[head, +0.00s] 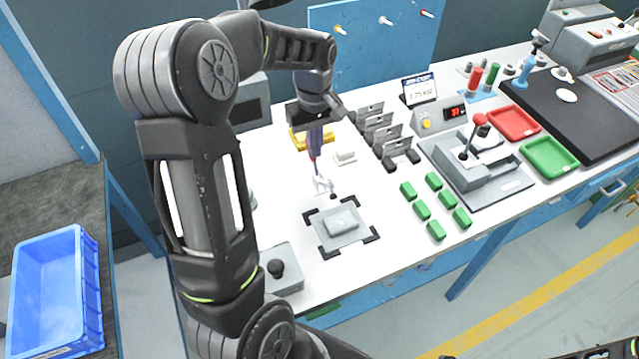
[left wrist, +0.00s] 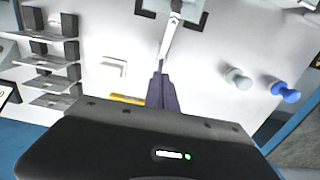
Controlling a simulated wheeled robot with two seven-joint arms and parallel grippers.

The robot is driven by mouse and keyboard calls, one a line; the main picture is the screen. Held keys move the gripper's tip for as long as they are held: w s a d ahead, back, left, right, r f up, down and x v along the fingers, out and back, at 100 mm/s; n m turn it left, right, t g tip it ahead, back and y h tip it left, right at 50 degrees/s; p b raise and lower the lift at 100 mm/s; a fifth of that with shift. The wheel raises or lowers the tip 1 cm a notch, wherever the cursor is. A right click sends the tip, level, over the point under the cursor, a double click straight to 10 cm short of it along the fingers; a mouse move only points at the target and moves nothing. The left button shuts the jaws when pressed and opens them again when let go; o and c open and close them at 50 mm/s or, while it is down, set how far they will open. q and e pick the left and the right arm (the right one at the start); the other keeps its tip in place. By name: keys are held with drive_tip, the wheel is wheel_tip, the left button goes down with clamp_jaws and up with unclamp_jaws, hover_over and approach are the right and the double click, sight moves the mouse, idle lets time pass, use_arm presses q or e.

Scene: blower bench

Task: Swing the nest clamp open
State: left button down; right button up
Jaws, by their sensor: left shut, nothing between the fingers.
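The nest is a grey plate (head: 342,226) with black corner brackets on the white bench, with a pale block on it. The nest clamp (head: 323,186), a small pale metal piece with a dark tip, stands at its back edge. In the left wrist view the clamp's pale arm (left wrist: 171,38) runs from my fingertips to the nest at the top edge. My left gripper (head: 317,168) points down just behind the clamp, its fingers shut and empty. In the left wrist view its fingertips (left wrist: 160,74) overlap the arm's near end; I cannot tell whether they touch. My right gripper is not in view.
A small white block (head: 345,157) and grey slotted holders (head: 378,132) stand right of my gripper. Several green blocks (head: 422,209) lie right of the nest. A lever fixture (head: 470,165) stands farther right. A box with a black knob (head: 276,269) sits at the front left.

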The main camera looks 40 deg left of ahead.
use_arm(q)
drive_tip(key=shift+w+a+f, duration=0.2)
drive_tip(key=shift+a, duration=0.2)
drive_tip(key=shift+w+a+f, duration=0.2)
drive_tip(key=shift+a, duration=0.15)
drive_tip(key=shift+w+a+f+b, duration=0.3)
drive_tip(key=shift+a+f, duration=0.1)
drive_tip(key=shift+a, duration=0.1)
wheel_tip(320, 180, up, 10)
drive_tip(key=p, duration=0.8)
drive_tip(key=shift+r, duration=0.15)
drive_tip(key=shift+s, duration=0.1)
idle(0.4)
